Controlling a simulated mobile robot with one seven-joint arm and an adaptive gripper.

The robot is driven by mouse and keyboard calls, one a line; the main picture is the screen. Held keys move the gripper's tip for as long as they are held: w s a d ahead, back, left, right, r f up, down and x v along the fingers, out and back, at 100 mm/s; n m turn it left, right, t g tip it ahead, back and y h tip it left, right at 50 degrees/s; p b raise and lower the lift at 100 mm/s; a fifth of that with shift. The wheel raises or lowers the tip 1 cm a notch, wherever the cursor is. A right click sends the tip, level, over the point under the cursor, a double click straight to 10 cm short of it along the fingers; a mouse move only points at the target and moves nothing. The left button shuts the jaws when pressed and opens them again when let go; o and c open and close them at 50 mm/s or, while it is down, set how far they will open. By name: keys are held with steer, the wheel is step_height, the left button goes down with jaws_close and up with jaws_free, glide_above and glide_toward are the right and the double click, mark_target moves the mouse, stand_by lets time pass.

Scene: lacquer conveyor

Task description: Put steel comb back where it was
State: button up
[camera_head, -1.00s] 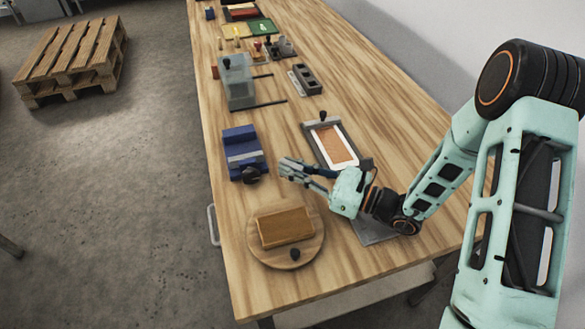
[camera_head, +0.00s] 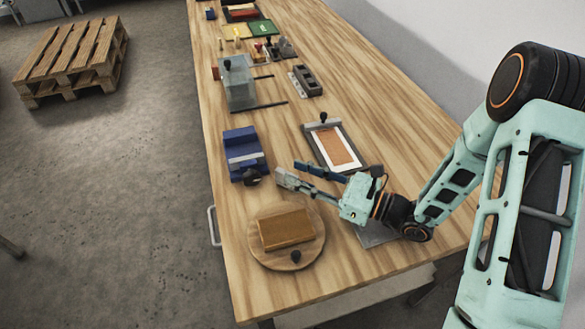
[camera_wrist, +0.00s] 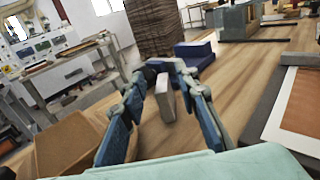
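My gripper (camera_head: 291,172) is above the front part of the bench, between the blue vise and the round board. Its two blue fingers are spread apart. A small light grey plate, likely the steel comb (camera_wrist: 164,98), shows upright between the fingers in the wrist view, nearer the left finger. A gap separates it from the right finger. I cannot tell whether it touches the left finger or rests on the bench. In the head view it is hard to separate from the lower finger.
A blue vise (camera_head: 240,142) with a dark knob stands just beyond the gripper. A round board (camera_head: 262,255) with a brown block (camera_head: 287,230) lies in front. A framed panel (camera_head: 318,141) is on the right, and a grey plate (camera_head: 372,238) lies under my arm.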

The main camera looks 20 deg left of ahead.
steer(key=d, duration=0.5)
steer(key=shift+s+d, duration=0.1)
steer(key=shift+d, duration=0.15)
steer(key=shift+r, duration=0.1)
steer(key=shift+r, duration=0.1)
